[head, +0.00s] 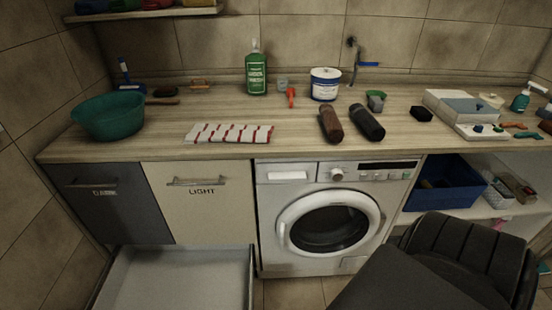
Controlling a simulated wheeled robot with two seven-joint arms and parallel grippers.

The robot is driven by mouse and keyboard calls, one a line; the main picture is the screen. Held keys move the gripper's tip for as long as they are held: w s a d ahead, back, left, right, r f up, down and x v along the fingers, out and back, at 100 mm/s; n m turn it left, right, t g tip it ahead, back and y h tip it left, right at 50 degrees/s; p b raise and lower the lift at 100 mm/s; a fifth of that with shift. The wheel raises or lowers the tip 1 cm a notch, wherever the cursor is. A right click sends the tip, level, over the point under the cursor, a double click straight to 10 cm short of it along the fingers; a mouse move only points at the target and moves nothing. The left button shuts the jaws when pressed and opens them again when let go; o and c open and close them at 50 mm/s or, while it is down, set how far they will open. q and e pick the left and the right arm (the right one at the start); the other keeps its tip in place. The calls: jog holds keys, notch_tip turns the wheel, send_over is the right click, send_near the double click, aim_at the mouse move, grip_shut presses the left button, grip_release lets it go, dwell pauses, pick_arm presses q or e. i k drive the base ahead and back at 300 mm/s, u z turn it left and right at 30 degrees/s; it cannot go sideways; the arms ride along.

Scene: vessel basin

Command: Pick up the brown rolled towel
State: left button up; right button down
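The brown rolled towel (331,123) lies on the wooden countertop (300,149), above the washing machine, with its long side running from back to front. A dark grey or black roll (367,122) lies close beside it on the right, with a narrow gap between them. Neither of my grippers is in view. Nothing covers the brown roll from this angle.
A striped cloth (229,133) lies left of the roll. A drawer (175,280) is open below left. A dark chair-like shape (470,255) fills the lower right.

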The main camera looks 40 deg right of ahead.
aim_at(335, 132)
jog(key=z, duration=3.8)
jog(key=i, duration=2.95)
jog(key=u, duration=3.05)
